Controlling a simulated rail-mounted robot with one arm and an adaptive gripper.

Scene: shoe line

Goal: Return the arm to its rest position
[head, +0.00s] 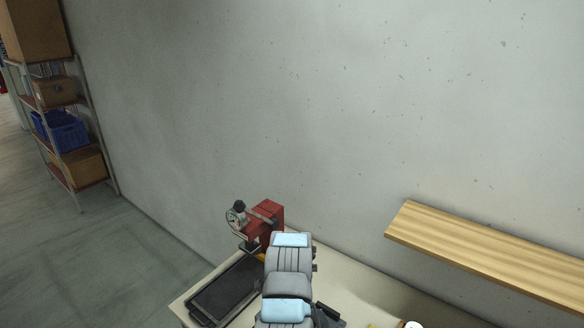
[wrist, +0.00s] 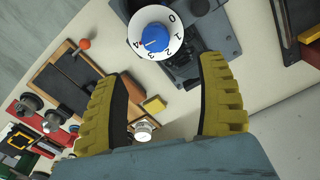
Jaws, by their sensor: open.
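My gripper (wrist: 166,72) shows in the wrist view with its two yellow ribbed fingers spread wide apart. Nothing is held between them. Beyond the fingertips is a white numbered dial with a blue knob (wrist: 155,38), near a dark grey device (wrist: 200,35) on the pale table. I cannot tell whether a finger touches anything, but a gap shows between the fingers and the dial. In the head view my grey and light blue arm (head: 289,284) is at the bottom centre, over the table. My gripper cannot be made out there.
A red machine with a gauge (head: 266,219) and a black tray (head: 226,291) stand on the table (head: 345,272). A wooden wall shelf (head: 480,248) juts out at right. A storage rack (head: 100,150) stands far left. The wrist view shows a yellow block (wrist: 154,104) and a wooden-framed board (wrist: 68,72).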

